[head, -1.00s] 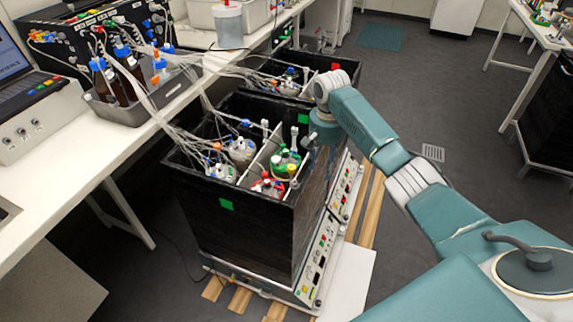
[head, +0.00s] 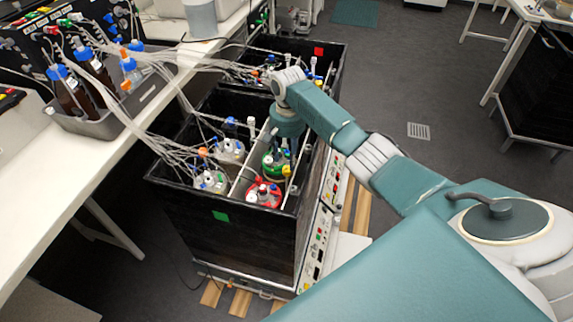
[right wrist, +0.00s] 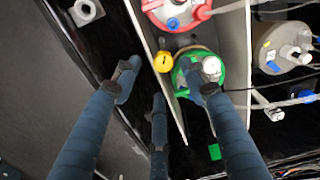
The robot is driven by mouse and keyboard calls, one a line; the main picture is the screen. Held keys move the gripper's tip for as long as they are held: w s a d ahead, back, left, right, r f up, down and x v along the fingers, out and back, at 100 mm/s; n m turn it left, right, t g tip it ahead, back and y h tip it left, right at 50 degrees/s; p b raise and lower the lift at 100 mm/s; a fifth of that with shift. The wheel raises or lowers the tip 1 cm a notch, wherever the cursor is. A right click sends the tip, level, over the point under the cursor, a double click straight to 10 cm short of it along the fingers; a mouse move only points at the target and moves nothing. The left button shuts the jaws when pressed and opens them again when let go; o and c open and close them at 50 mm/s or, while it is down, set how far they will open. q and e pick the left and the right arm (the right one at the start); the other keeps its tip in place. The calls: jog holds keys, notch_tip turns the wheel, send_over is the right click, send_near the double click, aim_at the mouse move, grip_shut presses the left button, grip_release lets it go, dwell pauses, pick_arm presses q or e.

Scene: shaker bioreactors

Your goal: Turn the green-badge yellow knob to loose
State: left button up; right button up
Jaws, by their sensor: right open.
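In the head view the knob (head: 286,170) is small. A green badge (head: 220,216) is on the near wall of the black box (head: 225,240); another green badge (right wrist: 214,151) shows in the right wrist view. My right gripper (right wrist: 158,78) is open over the box, fingers pointing down. In its wrist view the knob appears between the outer fingertips; contact cannot be told. My left gripper is out of view.
White-capped vessels (head: 229,149) with many tubes fill the box's left side. A second black box with a red badge (head: 319,51) stands behind. A white bench (head: 75,165) with a bottle tray runs along the left.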

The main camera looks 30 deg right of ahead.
aim_at(287, 169)
jog(key=f, duration=0.5)
jog(key=shift+w+a, duration=0.1)
jog(key=shift+w, duration=0.15)
jog(key=shift+f, duration=0.45)
jog(key=shift+c, duration=1.3)
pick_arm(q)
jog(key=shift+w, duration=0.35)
pick_arm(e)
grip_shut()
